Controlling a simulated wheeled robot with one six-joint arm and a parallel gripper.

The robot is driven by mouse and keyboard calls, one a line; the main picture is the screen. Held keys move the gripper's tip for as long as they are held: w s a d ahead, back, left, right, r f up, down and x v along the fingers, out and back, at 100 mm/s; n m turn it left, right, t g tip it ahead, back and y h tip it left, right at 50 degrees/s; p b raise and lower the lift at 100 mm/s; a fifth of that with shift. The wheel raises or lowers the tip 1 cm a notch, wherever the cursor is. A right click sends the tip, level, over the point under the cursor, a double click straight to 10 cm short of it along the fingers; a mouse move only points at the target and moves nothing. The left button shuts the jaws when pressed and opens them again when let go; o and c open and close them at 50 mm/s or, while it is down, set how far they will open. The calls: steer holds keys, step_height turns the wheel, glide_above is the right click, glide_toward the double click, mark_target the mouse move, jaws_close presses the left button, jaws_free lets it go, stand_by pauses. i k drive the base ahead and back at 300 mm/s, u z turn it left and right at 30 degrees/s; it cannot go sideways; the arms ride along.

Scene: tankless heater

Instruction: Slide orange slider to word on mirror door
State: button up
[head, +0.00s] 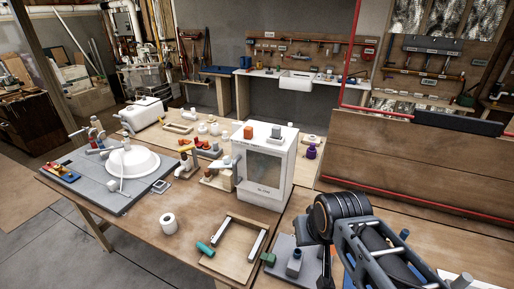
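A small white cabinet (273,198) stands on the wooden workbench near the middle of the head view. Its front is a door with a grey mirror-like panel (264,168). Small dark lettering is on the white strip below the panel, too small to read. An orange block (248,132), which looks like the slider, sits at the left of the cabinet's top. A grey block sits to its right on the same top. My arm fills the lower right, to the right of the cabinet and apart from it. I cannot make out my gripper's fingers.
A wooden tray frame (213,257) and a white roll (168,223) lie in front of the cabinet. Several fittings crowd its left side. A white basin (132,161) is further left. A purple bottle (311,152) stands to the right. A wooden panel rises behind my arm.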

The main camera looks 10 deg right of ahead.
mark_target(248, 131)
steer(key=u, duration=0.45)
steer(key=k, duration=0.5)
steer(key=u, duration=1.15)
steer(key=i, duration=1)
steer(key=z, duration=0.5)
